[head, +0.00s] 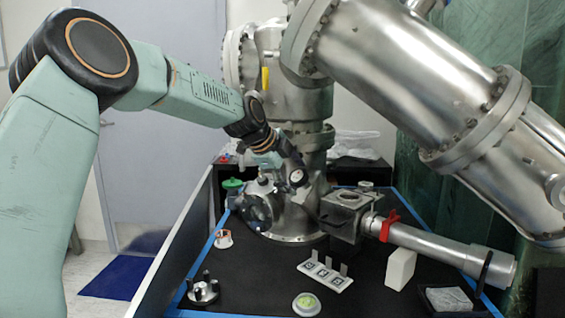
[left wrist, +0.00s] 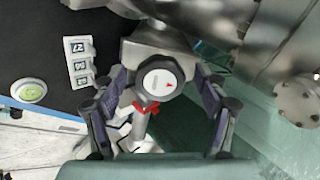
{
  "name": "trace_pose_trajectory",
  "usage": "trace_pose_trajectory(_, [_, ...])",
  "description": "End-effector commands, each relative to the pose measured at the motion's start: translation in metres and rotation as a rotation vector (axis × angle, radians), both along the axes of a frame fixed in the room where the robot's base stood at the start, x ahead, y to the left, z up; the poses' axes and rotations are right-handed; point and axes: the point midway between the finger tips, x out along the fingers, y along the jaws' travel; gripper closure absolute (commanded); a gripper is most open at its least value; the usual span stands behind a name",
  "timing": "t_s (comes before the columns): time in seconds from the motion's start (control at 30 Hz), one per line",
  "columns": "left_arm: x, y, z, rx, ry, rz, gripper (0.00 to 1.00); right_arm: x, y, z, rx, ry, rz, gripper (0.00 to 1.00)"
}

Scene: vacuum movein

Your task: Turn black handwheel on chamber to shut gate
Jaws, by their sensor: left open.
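The chamber (head: 290,225) is a silver flanged metal column at the back middle of the head view. A small round knob with a pale face and dark rim (head: 297,177) sits on its front, and I take it for the handwheel. In the left wrist view this round face (left wrist: 162,80) carries a red mark and sits between my fingers. My left gripper (head: 287,158) is open, with one finger on either side of the knob. Whether the fingers touch the rim I cannot tell. The gate is inside and hidden. My right gripper is not in view.
A metal block (head: 345,215) with a red clamp (head: 390,225) and a long tube lie right of the knob. A tagged white holder (head: 325,275), a green-topped disc (head: 306,304), a white block (head: 400,270) and a knobbed round part (head: 203,290) stand on the black table.

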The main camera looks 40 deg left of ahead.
Motion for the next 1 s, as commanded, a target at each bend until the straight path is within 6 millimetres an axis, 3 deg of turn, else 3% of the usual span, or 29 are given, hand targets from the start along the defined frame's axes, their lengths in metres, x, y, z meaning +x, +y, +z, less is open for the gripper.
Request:
trace_pose_trajectory(0.5, [-0.062,0.009,0.064,-0.001,-0.004,-0.001,0.27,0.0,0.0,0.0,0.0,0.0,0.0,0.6])
trace_pose_trajectory(1.0, [-0.073,0.011,0.074,0.0,0.0,0.0,0.27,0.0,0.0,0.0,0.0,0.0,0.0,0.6])
